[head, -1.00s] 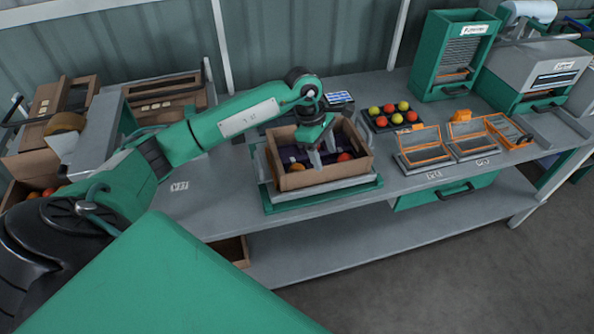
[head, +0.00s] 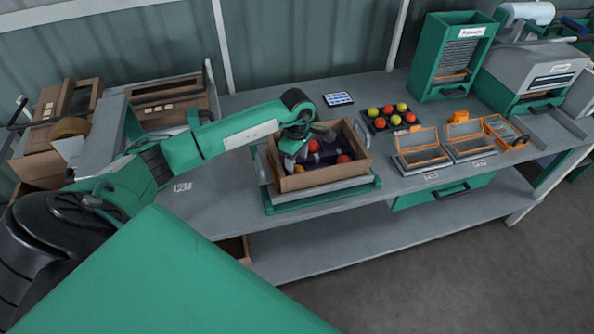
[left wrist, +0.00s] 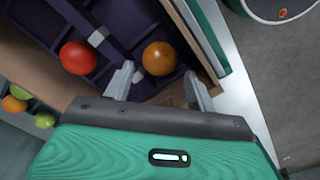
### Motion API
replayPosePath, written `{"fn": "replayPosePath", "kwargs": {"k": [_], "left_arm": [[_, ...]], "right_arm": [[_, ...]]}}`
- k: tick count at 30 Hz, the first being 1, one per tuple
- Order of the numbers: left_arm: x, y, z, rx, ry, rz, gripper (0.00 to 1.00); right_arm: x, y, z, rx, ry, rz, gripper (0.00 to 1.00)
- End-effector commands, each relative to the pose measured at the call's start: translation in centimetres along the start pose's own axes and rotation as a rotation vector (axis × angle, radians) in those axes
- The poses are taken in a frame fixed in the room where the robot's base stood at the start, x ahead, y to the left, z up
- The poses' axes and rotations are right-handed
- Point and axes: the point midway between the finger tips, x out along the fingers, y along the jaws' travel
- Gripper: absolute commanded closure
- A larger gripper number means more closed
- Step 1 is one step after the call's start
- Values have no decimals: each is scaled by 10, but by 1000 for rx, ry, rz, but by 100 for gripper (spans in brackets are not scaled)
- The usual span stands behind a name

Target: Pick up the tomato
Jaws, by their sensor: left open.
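A cardboard box (head: 322,181) with a dark divided insert stands on the bench. An orange tomato (left wrist: 159,59) lies in it, and a red tomato (left wrist: 78,57) lies in another compartment, left of it in the left wrist view. The red one also shows in the head view (head: 343,158). My left gripper (left wrist: 161,78) is open and reaches down into the box. In the left wrist view the orange tomato appears between and just beyond its fingertips, with no clear contact. In the head view the gripper is at the box's left side. My right gripper is not in view.
The box rests on a green-framed platform (head: 282,207). A black tray (head: 372,126) of red and yellow-green tomatoes is behind right, near orange-framed trays (head: 422,157). A flat display (head: 338,99) lies behind the box.

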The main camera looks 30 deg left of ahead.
Motion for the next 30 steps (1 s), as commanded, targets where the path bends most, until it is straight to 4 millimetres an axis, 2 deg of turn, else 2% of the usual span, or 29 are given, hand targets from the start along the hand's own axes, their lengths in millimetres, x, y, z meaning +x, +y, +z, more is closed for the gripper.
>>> {"fn": "replayPosePath", "kwargs": {"k": [3,10,18,22,30], "left_arm": [[11,-1,0,-1,-2,-5,43],[41,0,-2,0,-2,-3,43],[46,0,-2,1,0,-1,43],[46,0,-2,1,0,-1,65],[45,0,-2,1,0,0,65]], "right_arm": [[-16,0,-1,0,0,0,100],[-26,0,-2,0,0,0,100],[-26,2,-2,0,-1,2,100],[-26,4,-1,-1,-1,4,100],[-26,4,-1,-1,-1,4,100]]}}
